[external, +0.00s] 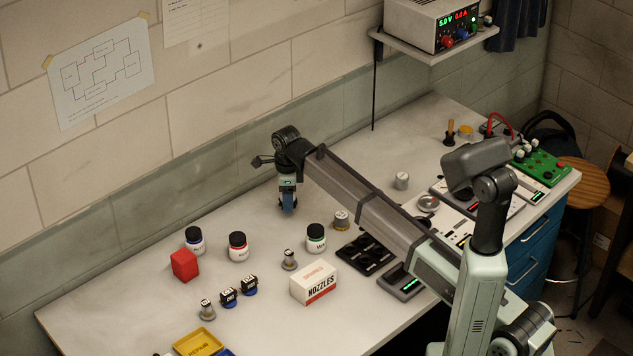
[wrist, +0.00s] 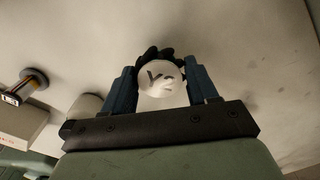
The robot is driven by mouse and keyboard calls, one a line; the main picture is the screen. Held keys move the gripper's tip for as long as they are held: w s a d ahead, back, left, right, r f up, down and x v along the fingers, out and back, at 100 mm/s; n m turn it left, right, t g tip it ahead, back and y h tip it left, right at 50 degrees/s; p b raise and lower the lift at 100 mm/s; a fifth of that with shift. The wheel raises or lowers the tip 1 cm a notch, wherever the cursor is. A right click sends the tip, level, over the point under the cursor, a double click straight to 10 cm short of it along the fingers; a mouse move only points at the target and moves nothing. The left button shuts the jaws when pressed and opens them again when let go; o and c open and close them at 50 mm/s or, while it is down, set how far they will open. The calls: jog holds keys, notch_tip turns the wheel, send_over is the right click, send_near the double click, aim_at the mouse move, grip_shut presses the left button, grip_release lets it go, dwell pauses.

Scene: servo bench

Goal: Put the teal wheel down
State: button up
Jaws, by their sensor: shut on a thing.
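My gripper (external: 288,203) hangs down over the back middle part of the bench, its blue fingers pointing at the bench top. In the wrist view the fingers are shut on a round thing (wrist: 162,84). It has a pale face with dark marks like "V2" and a dark, lobed rim. I take it as the teal wheel, though its rim looks nearly black here. In the external view the wheel is hidden or too small to make out. I cannot tell whether it touches the bench.
The bench (external: 250,205) around my gripper is clear. Left and in front stand jars (external: 238,246), a red cube (external: 184,265) and a nozzle box (external: 313,282). A yellow-banded knob (external: 341,219) and a black tray (external: 367,252) lie to the right. The wall is behind.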

jog(key=shift+f, duration=1.55)
jog(key=shift+f, duration=0.15)
jog(key=o, duration=1.1)
jog(key=shift+c, duration=0.2)
notch_tip(320, 180, up, 12)
jog(key=shift+r, duration=0.2)
